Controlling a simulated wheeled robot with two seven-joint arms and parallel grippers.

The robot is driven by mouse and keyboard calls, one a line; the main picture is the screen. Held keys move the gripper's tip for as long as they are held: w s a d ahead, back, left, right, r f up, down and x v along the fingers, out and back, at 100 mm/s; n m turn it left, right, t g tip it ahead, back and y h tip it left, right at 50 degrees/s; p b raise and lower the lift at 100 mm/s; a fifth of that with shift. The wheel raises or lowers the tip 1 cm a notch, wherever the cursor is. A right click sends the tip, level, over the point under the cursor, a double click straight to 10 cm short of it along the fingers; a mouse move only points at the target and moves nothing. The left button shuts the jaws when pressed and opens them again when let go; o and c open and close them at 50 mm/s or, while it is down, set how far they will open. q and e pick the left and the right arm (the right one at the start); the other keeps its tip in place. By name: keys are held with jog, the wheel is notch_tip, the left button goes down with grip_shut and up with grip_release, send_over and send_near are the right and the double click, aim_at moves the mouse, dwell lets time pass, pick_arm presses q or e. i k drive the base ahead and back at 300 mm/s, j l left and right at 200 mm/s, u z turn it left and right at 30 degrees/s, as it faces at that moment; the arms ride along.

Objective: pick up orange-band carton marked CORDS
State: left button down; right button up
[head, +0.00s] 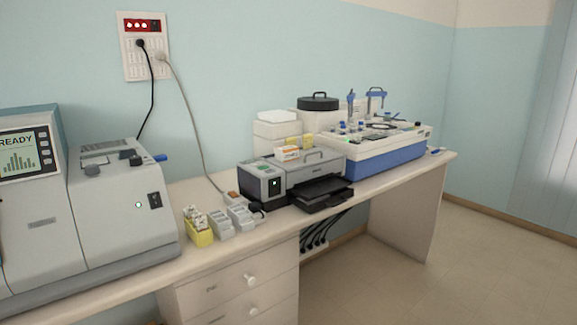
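A small white carton with an orange band (288,154) lies on top of the grey printer (312,170), near the middle of the head view. Its lettering is too small to read, so I cannot tell whether it is marked CORDS. Small yellowish boxes (293,142) sit right behind it, and their markings are also unreadable. Neither of my grippers is in view.
A large grey machine with a READY screen (17,150) fills the left of the bench (205,255). A yellow holder (200,236) and grey holders stand before the printer. White containers (277,132) stand behind it; a blue-and-white instrument (385,158) stands right.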

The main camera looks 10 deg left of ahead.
aim_at(290, 153)
jog(key=u, duration=1.9)
jog(key=l+u, duration=0.45)
jog(key=k+l+u, duration=0.15)
jog(key=l+u, duration=0.15)
jog(key=u, duration=0.15)
jog(key=k+l+u, duration=0.15)
jog(key=l+u, duration=0.25)
jog(key=k+l+u, duration=0.15)
jog(key=u, duration=0.3)
jog(key=k+l+u, duration=0.25)
jog(key=u, duration=0.2)
jog(key=k+l+u, duration=0.3)
jog(key=k, duration=0.2)
jog(key=k+u, duration=0.25)
jog(key=k, duration=0.25)
jog(key=k+l+z, duration=0.1)
jog(key=k+z, duration=0.35)
jog(key=k+l+z, duration=0.15)
jog(key=k+z, duration=0.25)
jog(key=k+l+z, duration=0.2)
jog(key=z, duration=0.25)
jog(key=l, duration=0.1)
